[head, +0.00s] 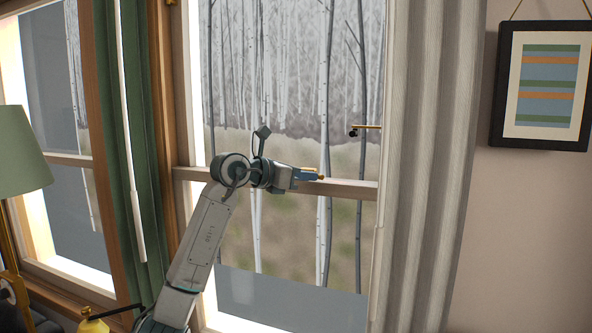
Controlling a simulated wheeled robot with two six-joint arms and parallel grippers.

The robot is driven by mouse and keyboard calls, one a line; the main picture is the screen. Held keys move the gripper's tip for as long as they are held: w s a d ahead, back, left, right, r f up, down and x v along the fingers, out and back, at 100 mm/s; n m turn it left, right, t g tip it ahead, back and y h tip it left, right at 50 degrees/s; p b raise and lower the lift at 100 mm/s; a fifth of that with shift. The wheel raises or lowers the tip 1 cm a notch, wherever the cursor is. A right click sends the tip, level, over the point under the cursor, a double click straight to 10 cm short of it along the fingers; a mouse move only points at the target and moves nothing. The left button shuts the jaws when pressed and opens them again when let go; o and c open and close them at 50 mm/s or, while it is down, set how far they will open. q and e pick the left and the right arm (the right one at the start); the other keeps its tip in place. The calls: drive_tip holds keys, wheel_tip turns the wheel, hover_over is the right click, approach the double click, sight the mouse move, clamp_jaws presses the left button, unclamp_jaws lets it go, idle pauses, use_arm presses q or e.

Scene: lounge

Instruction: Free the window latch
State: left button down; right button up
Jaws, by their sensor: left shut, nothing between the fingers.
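The window (290,80) has a wooden middle rail (350,190) with bare trees behind the glass. A small brass piece, seemingly the window latch (320,177), shows at the rail, right at the tip of my left gripper (306,174). My left gripper is shut with nothing held, and points right along the rail. It covers part of the brass piece, and I cannot tell whether they touch or how the latch is turned. My right gripper is not in view.
A grey curtain (430,150) hangs right of the window, with a brass rod with a dark knob (366,127) sticking out beside it. A green curtain (136,160) hangs left. A green lamp (20,155) and yellow object (93,326) stand lower left. A framed picture (546,85) hangs right.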

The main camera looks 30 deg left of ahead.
use_arm(q)
drive_tip(key=shift+w+d+p, duration=0.5)
drive_tip(key=shift+w+p, duration=0.1)
drive_tip(key=shift+w, duration=0.1)
drive_tip(key=shift+w+d+p, duration=0.5)
drive_tip(key=shift+w+p, duration=0.05)
drive_tip(key=shift+w, duration=0.25)
